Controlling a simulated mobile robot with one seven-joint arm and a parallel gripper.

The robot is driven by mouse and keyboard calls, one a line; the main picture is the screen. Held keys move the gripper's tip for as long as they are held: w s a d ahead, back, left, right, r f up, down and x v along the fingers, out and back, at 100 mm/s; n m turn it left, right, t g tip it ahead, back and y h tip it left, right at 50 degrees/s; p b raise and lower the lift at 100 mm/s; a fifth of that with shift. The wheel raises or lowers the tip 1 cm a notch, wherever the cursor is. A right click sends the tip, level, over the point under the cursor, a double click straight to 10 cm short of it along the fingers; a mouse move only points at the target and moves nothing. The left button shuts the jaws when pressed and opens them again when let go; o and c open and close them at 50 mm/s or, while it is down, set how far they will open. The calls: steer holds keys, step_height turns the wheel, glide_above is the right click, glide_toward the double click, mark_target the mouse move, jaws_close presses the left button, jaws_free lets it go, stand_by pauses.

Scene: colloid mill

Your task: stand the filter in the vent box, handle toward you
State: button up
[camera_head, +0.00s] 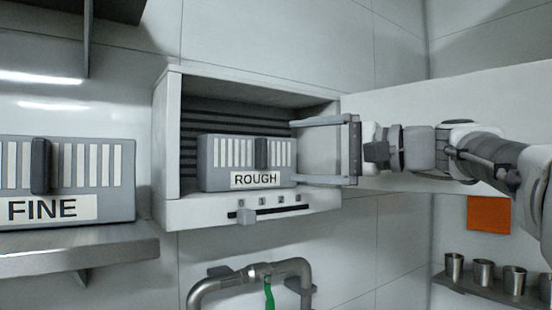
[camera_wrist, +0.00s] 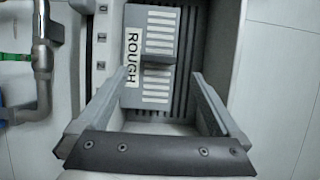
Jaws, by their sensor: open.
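The vent box (camera_head: 166,150) is an open-fronted pale box on the wall, with dark slats at its back. A grey filter labelled ROUGH (camera_head: 213,173) stands upright inside, its dark handle (camera_head: 261,153) facing out; the filter also shows in the wrist view (camera_wrist: 155,20). A second grey filter, labelled FINE (camera_head: 110,200), stands on the left shelf with its dark handle (camera_head: 40,165) facing out. My gripper (camera_head: 293,151) is open and empty at the right of the box opening. In the wrist view its fingers (camera_wrist: 160,72) point toward the ROUGH filter, apart from its handle.
A white panel (camera_head: 400,105) extends right from the box, behind my arm. A slider knob (camera_head: 246,216) sits by 0 on the box's lower front. Below are a pipe (camera_head: 205,290) and green strip (camera_head: 269,292). Metal cups (camera_head: 483,272) stand on the lower right shelf.

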steer(key=shift+v, duration=2.25)
steer(key=s+f+n+g+h, duration=0.1)
steer(key=s+f+h, duration=0.3)
steer(key=f, duration=0.6)
steer(key=s+f+n+g+h, duration=0.1)
steer(key=s+f+h, duration=0.3)
steer(key=f, duration=0.6)
steer(key=s+f+n+g+h, duration=0.1)
steer(key=s+f+g+h, duration=0.3)
steer(key=f, duration=0.6)
steer(key=s+d+f+n+t+h, duration=0.2)
steer(key=s+d+f, duration=0.3)
steer(key=s+f, duration=0.3)
step_height(320, 180, down, 3)
steer(key=shift+r+n+h, duration=0.2)
steer(key=shift+n+h, duration=0.4)
steer(key=shift+n, duration=0.1)
steer(key=shift+w, duration=0.1)
